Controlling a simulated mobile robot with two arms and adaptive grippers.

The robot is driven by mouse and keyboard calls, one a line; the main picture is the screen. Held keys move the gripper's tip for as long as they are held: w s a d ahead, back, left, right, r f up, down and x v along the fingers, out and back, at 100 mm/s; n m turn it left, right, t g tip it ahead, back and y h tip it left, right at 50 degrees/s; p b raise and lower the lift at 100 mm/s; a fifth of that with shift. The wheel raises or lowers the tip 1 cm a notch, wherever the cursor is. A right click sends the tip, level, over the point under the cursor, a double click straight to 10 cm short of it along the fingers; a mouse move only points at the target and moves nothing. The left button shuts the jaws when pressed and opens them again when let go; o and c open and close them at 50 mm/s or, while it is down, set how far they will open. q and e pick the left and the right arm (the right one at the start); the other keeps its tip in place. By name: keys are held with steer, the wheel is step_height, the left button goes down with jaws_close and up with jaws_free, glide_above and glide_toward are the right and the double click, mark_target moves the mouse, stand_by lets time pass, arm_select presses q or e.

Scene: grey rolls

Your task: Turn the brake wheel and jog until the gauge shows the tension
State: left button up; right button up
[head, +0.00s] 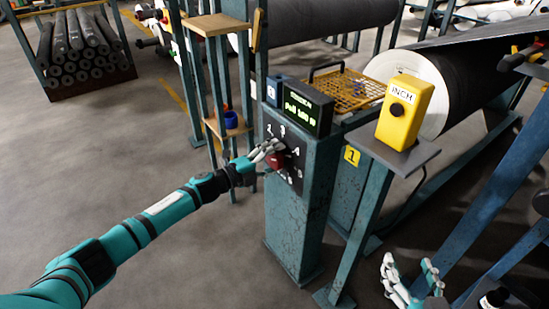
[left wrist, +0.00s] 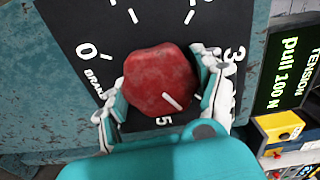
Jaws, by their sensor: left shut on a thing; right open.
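The red brake wheel (left wrist: 158,82) sits on a black dial plate marked BRAKE (left wrist: 112,30) with white numbers. My left gripper (head: 268,152) is shut around the wheel, fingers on both sides in the left wrist view (left wrist: 163,92). The wheel's white mark points down-right there, between the 5 and the 3; a finger covers part of the scale. The yellow INCH box (head: 412,90) has a black button. My right gripper (head: 410,282) is open and empty, low at right.
The INCH box stands on a grey-topped post (head: 402,155) right of the teal dial pillar (head: 290,225). A shelf stand (head: 215,25) rises left of the pillar. Floor at front left is clear.

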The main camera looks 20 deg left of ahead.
arm_select(q)
steer(key=shift+f, duration=0.1)
steer(key=o, duration=1.2)
steer(key=v, duration=1.2)
